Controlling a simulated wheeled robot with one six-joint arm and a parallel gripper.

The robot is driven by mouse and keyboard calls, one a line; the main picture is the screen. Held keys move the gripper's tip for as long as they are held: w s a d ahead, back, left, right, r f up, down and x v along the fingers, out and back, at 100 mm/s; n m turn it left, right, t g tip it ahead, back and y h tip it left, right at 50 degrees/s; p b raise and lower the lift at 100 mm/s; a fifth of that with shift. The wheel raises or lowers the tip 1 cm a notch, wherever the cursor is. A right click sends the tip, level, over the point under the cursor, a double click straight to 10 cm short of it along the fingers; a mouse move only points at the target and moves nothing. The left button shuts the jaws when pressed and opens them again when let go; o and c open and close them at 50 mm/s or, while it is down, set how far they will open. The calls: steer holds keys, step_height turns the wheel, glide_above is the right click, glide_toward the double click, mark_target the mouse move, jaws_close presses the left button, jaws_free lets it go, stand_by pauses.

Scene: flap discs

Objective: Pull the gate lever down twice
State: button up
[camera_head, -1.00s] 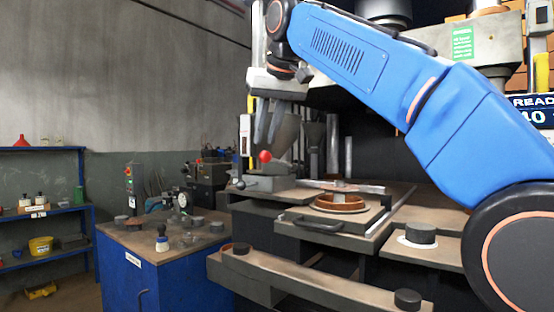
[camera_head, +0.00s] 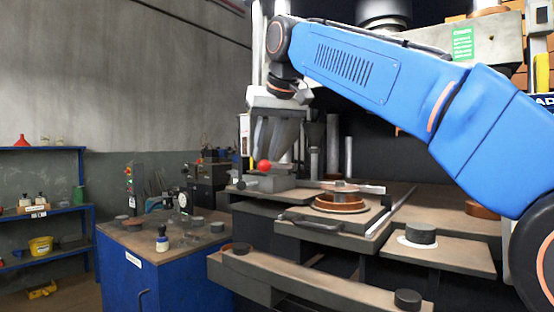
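The gate lever's red ball knob (camera_head: 264,166) shows left of centre, at the grey block (camera_head: 270,182) below the hopper. My gripper (camera_head: 270,150) hangs pointing down from the end of my blue arm, with its fingertips right at or just above the knob. I cannot tell whether they touch it. The grey fingers blend into the grey hopper behind them, so their gap is unclear.
A rust-brown ring (camera_head: 340,203) sits on the plate with a handle right of the lever. A dark disc (camera_head: 421,233) lies on the side plate. A blue cabinet (camera_head: 165,280) with small parts stands at left. Shelves (camera_head: 40,213) stand farther left.

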mark_target(267, 161)
steer(key=shift+d+f, duration=0.1)
steer(key=shift+f, duration=2.8)
steer(key=shift+r, duration=4.9)
steer(key=shift+f, duration=0.15)
steer(key=shift+f, duration=4.8)
